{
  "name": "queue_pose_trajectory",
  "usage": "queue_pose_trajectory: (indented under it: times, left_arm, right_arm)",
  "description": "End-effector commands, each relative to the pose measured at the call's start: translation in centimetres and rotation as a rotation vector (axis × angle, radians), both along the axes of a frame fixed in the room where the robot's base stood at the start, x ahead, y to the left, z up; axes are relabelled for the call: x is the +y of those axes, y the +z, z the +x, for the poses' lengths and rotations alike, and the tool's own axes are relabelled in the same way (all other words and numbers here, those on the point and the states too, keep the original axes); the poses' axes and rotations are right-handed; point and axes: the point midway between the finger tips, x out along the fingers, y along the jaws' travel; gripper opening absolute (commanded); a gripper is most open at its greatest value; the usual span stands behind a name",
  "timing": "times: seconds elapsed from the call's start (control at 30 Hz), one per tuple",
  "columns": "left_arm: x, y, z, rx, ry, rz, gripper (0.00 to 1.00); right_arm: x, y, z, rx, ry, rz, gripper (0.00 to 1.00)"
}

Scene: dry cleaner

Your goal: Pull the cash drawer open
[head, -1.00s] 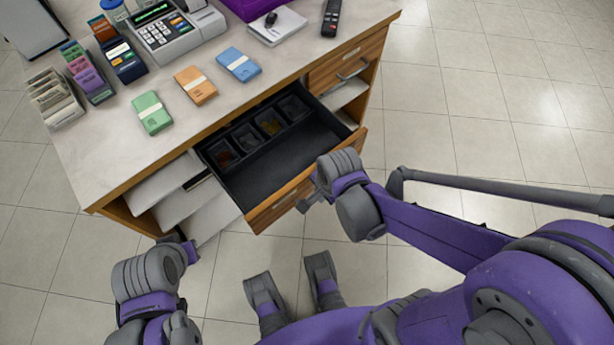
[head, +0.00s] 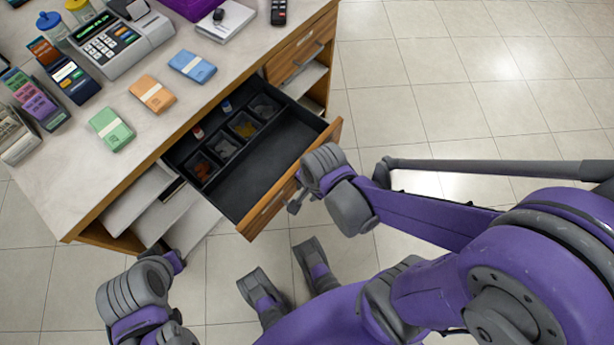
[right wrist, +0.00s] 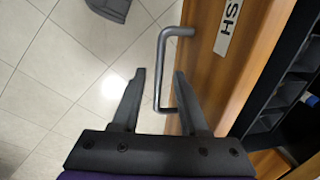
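The cash drawer (head: 255,183) stands pulled out from the wooden counter, its black tray showing several compartments. Its wooden front carries a label reading "SH" in part (right wrist: 229,25) and a grey bar handle (right wrist: 162,65) in the right wrist view. My right gripper (right wrist: 159,72) is open, with the handle's bar between its two fingers and gaps on both sides. In the head view the right gripper (head: 296,200) is just in front of the drawer front, partly hidden by its wrist. My left gripper (head: 160,250) is low by the counter's open shelves; its fingers are mostly hidden.
On the counter (head: 90,165) lie green (head: 111,129), orange (head: 152,94) and blue (head: 192,66) banknote bundles, near a cash register (head: 115,40). A second closed drawer (head: 300,48) is at the right. Tiled floor at the right is free.

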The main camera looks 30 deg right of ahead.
Motion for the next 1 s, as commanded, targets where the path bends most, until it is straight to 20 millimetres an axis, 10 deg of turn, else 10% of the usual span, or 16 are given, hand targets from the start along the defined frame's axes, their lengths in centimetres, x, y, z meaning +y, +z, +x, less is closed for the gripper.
queue_pose_trajectory:
  times: [0.27,0.7,1.0]
  left_arm:
    - [0.0,0.3,0.0,-0.001,0.0,0.0,0.0]
    - [0.0,4.7,0.1,-0.015,0.0,0.0,0.0]
    - [0.0,5.6,0.2,-0.018,0.0,0.0,0.0]
  right_arm:
    - [0.0,0.5,-0.1,0.0,0.0,0.0,0.43]
    - [-0.5,8.5,-1.5,0.0,0.0,0.0,0.43]
    - [-0.7,10.7,-1.9,0.0,0.0,0.0,0.43]
